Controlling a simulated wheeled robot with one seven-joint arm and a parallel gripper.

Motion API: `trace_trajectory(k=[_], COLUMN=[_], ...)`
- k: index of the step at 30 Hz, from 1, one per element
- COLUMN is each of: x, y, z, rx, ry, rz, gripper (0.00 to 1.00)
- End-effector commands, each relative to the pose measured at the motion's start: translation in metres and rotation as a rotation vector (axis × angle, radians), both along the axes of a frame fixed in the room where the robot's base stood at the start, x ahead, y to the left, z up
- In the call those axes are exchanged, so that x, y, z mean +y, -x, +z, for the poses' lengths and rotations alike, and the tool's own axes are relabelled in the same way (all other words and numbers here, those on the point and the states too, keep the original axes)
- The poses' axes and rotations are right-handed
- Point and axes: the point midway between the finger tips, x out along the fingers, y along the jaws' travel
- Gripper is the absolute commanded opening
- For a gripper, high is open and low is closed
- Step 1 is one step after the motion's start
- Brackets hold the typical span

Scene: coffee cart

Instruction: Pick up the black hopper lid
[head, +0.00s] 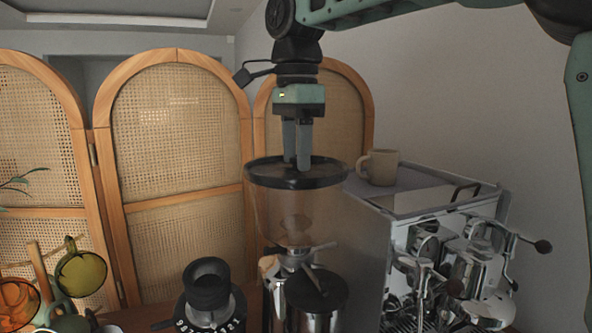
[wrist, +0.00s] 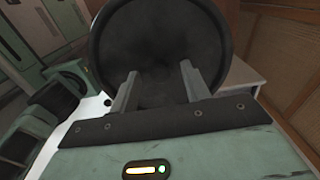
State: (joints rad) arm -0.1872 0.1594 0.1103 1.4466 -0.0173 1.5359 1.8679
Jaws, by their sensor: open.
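The black hopper lid (head: 262,180) is a round, shallow disc with a raised rim on top of the clear grinder hopper (head: 290,215). My gripper (head: 304,166) points straight down over the lid, its fingertips at or just above the lid's middle. In the wrist view the lid (wrist: 158,45) fills the upper middle, and my gripper (wrist: 157,76) shows two fingers apart with the lid's dark surface between them. Whether the fingers touch the lid, and any knob between them, I cannot tell.
A silver espresso machine (head: 405,235) stands right of the grinder, with a beige mug (head: 380,167) on top. A black round-topped device (head: 207,290) stands at lower left, near amber and green cups (head: 80,272). A rattan screen (head: 180,150) is behind.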

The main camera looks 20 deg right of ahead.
Motion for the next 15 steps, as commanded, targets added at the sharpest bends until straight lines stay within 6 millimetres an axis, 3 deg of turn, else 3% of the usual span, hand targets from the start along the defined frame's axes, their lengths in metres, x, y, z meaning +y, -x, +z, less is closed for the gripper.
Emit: trace_trajectory(k=[4,9,15], x=[0.0001,0.0000,0.0001], y=[0.0000,0.0001,0.0002], z=[0.0002,0.0003,0.0005], rx=[0.000,0.000,0.001], ry=[0.000,0.000,0.000], rz=[0.000,0.000,0.000], gripper=[0.47,0.00,0.00])
